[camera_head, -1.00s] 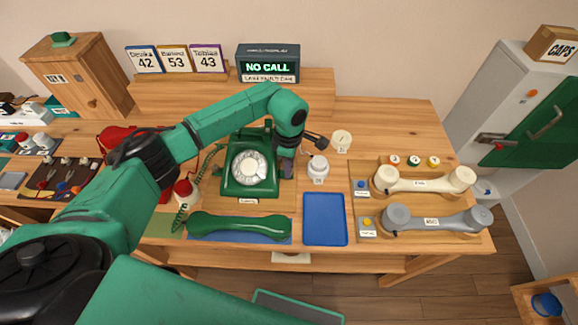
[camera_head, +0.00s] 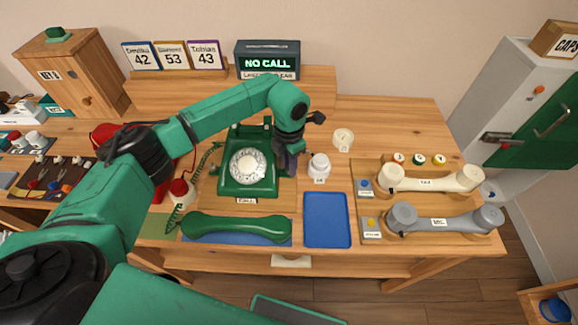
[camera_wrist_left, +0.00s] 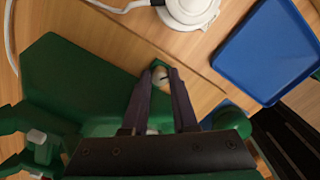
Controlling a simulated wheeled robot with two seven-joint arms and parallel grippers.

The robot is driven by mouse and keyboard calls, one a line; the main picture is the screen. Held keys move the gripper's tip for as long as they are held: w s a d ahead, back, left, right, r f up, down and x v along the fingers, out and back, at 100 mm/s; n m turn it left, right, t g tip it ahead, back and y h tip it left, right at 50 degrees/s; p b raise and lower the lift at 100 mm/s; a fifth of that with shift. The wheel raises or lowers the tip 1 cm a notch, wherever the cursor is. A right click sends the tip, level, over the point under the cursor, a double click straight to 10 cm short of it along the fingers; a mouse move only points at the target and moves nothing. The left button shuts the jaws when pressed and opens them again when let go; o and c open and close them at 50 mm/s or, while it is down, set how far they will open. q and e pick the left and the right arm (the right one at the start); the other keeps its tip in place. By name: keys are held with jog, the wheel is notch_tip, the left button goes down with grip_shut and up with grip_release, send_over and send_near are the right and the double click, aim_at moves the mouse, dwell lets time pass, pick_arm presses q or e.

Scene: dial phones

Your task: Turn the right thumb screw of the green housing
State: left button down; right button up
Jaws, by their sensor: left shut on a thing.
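The green housing (camera_head: 243,180) of the dial phone stands on the wooden table, its white dial facing up. In the left wrist view the housing (camera_wrist_left: 70,75) fills the left side. My left gripper (camera_head: 288,172) points down at the housing's right side. In the left wrist view my left gripper (camera_wrist_left: 161,75) has its two dark fingers closed around a small pale thumb screw (camera_wrist_left: 160,73) at the housing's edge. The fingers partly hide the screw, and the head view does not show it. My right gripper is in neither view.
A white round piece (camera_head: 319,166) stands close right of my gripper. A blue tray (camera_head: 326,220) lies front right, and the green handset (camera_head: 236,229) lies in front of the housing. Cream (camera_head: 428,180) and grey (camera_head: 444,220) handsets rest further right.

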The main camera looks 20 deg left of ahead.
pick_arm(q)
jog(key=n, duration=0.3)
jog(key=shift+w+n+b, duration=0.1)
jog(key=shift+n+b, duration=0.2)
jog(key=shift+n, duration=0.1)
jog(key=n, duration=0.3)
jog(key=shift+n, duration=0.3)
jog(key=n, duration=0.3)
jog(key=shift+n+b, duration=0.3)
jog(key=shift+b, duration=0.05)
jog(key=n, duration=0.3)
jog(key=shift+n, duration=0.3)
jog(key=n, duration=0.5)
jog(key=n+p, duration=0.1)
jog(key=n, duration=0.4)
jog(key=c, duration=0.7)
grip_release()
